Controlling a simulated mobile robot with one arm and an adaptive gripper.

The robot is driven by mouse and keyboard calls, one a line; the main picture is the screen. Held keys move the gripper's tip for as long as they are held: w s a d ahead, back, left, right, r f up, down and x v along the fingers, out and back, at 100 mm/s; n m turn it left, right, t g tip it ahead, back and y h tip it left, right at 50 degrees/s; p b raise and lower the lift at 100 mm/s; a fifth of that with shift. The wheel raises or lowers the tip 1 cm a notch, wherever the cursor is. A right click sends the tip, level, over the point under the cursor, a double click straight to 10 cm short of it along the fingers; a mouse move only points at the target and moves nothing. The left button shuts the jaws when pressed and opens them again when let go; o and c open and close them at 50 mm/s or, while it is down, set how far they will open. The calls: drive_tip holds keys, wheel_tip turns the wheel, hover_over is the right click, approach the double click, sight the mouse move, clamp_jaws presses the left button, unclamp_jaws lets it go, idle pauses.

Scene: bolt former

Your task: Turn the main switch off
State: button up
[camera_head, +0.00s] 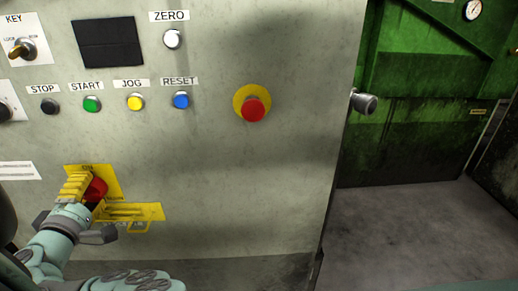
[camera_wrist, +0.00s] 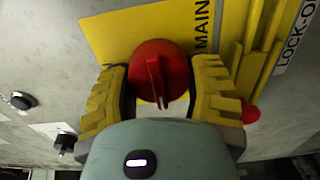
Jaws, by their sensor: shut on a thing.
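The red main switch (camera_head: 98,188) sits on a yellow plate at the lower left of the grey panel in the head view. An "ON" mark shows at the plate's top. In the wrist view, the round red knob (camera_wrist: 158,68) has a raised ridge running up and down the picture, beside the word "MAIN". My gripper (camera_wrist: 160,82) has its yellow ribbed fingers on either side of the knob, shut on it. In the head view my gripper (camera_head: 86,187) partly hides the switch and plate, so the setting is hard to read there.
A yellow lock-out bracket (camera_head: 138,213) sticks out just below right of the switch. Above are stop, start, jog and reset buttons and a red emergency button (camera_head: 253,109). The panel ends at right, before a green machine (camera_head: 420,110) and open floor.

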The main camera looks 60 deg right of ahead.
sight(85, 197)
idle(0.5)
drive_tip(key=o, duration=1.2)
drive_tip(key=v, duration=0.7)
drive_tip(key=shift+a, duration=0.15)
drive_tip(key=shift+v, duration=2.4)
drive_tip(key=shift+s, duration=0.1)
